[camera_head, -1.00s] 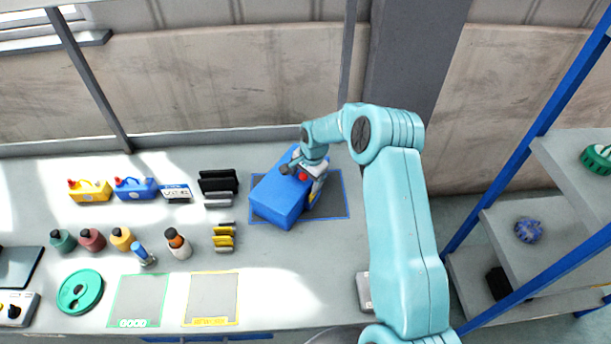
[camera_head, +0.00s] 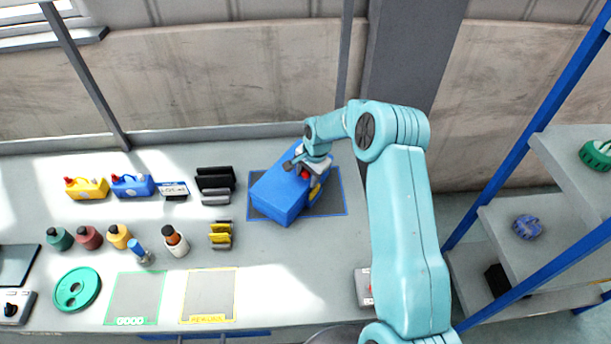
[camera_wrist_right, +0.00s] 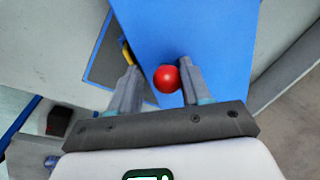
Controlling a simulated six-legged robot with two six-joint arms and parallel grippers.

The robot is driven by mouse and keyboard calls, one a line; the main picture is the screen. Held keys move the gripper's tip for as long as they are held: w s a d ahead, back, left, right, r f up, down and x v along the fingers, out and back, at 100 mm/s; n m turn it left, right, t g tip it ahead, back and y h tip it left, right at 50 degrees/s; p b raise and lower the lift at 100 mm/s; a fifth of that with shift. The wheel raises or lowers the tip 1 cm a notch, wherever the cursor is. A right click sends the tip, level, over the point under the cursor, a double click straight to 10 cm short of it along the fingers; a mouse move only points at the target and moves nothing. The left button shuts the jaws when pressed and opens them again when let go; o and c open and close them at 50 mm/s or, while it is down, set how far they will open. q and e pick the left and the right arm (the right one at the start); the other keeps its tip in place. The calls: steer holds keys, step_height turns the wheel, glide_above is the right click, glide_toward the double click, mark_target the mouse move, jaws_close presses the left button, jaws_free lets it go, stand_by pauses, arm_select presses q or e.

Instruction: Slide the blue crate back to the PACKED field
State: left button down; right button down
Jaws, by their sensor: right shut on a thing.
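The blue crate (camera_head: 280,195) stands turned at an angle on a dark grey field with a blue outline (camera_head: 334,212). Its lower left part covers much of that field, and its back corner reaches past the field's far edge. No label shows on this field. My right gripper (camera_head: 304,171) is at the crate's right part, shut on a red round knob (camera_wrist_right: 167,79). In the right wrist view the knob lies between the two fingers, in front of the crate's blue face (camera_wrist_right: 208,50). My left gripper is not in view.
Left of the crate stand black and grey holders (camera_head: 216,184), yellow clips (camera_head: 221,234) and several bottles. Green-outlined (camera_head: 135,298) and yellow-outlined (camera_head: 209,295) fields lie empty at the front. A grey box (camera_head: 364,287) stands by my right arm. Blue-posted shelves (camera_head: 525,230) stand at right.

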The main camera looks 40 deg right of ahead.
steer(key=shift+s+f, duration=0.15)
steer(key=shift+s, duration=0.15)
steer(key=shift+c, duration=2.3)
jaws_free()
steer(key=shift+w, duration=0.1)
steer(key=shift+w+r, duration=0.1)
steer(key=shift+r, duration=0.2)
steer(key=s+r+b, duration=0.3)
steer(key=r, duration=1.2)
steer(key=shift+d+r+b, duration=0.15)
steer(key=shift+r+b, duration=0.05)
steer(key=shift+b, duration=0.1)
steer(key=shift+s, duration=0.15)
